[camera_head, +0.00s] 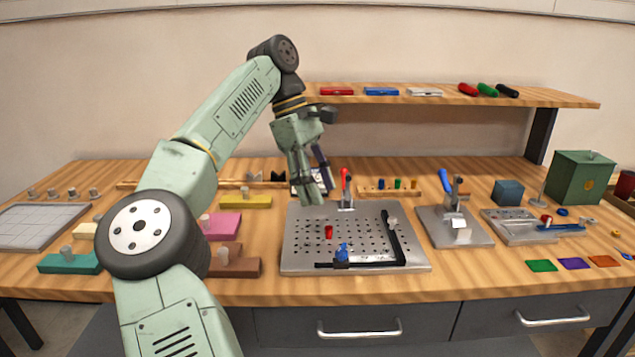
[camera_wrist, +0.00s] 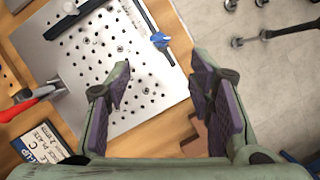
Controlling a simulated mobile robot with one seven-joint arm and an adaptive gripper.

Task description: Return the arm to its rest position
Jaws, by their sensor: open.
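My arm rises from the lower left of the head view and bends over the workbench. My gripper (camera_head: 318,194) hangs down over the back left part of the perforated metal plate (camera_head: 300,258). In the wrist view my gripper (camera_wrist: 165,85) has its purple-padded fingers spread apart, with nothing between them. The plate (camera_wrist: 130,95) lies beneath and beyond the fingers in that view. My arm hides part of the left side of the bench.
A shelf (camera_head: 440,99) with several coloured pieces runs behind the bench. A red-handled clamp (camera_head: 346,186) stands at the plate's back edge, close to my gripper. A blue-handled clamp fixture (camera_head: 448,215) and a green box (camera_head: 577,178) stand to the right.

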